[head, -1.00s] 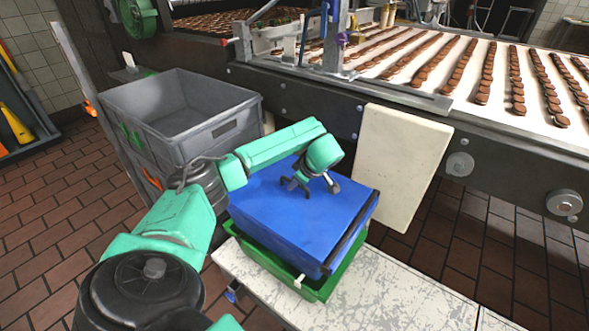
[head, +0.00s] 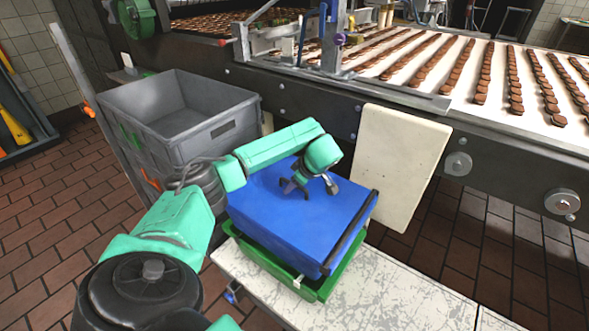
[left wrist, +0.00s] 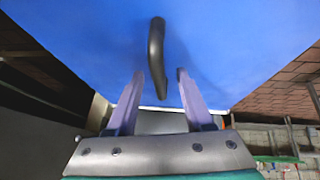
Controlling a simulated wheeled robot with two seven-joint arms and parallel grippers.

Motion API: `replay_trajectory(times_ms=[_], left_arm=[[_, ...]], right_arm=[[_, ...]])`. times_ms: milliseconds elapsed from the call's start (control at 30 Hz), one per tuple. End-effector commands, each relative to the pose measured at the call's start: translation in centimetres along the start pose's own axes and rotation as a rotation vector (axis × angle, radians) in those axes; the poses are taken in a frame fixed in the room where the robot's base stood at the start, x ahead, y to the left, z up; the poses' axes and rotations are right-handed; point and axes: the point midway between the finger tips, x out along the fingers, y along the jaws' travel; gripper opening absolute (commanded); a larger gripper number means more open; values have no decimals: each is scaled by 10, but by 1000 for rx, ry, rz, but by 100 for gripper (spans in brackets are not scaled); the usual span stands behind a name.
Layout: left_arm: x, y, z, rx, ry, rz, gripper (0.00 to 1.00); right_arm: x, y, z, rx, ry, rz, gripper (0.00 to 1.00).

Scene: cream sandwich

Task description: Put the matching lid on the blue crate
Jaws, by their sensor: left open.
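A large blue box-like piece (head: 290,222) with a flat top sits in a green crate (head: 318,290) on the pale bench. A dark bar runs along its right edge. I cannot tell whether its blue top is a separate lid. My left gripper (head: 297,185) is low over the blue top, near its far side. In the left wrist view the gripper (left wrist: 158,88) is open, and a dark curved handle (left wrist: 156,55) on the blue surface (left wrist: 230,40) shows between and ahead of its fingers. I cannot tell whether they touch it. My right gripper is not in view.
A grey open crate (head: 180,115) stands at the left, close to my left arm. A conveyor (head: 440,70) with rows of brown biscuits runs behind. A cream panel (head: 402,165) stands beside the blue piece. The front of the worn bench (head: 400,295) is clear.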

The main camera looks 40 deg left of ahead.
Motion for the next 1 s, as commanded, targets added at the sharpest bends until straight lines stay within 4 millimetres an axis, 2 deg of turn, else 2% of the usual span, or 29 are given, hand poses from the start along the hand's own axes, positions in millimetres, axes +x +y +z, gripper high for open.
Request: replay_trajectory(times_ms=[167,400,500,600,733,1000], left_arm=[[-23,2,-1,0,-1,5,52],[-94,2,-1,-1,-1,9,52],[-120,1,-1,0,-1,6,52],[-137,1,0,-2,-1,5,52],[-146,0,0,-1,0,3,52],[-146,0,0,-1,0,2,52]], right_arm=[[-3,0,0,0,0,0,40],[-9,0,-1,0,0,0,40],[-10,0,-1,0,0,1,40],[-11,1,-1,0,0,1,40],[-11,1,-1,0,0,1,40],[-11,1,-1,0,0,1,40]])
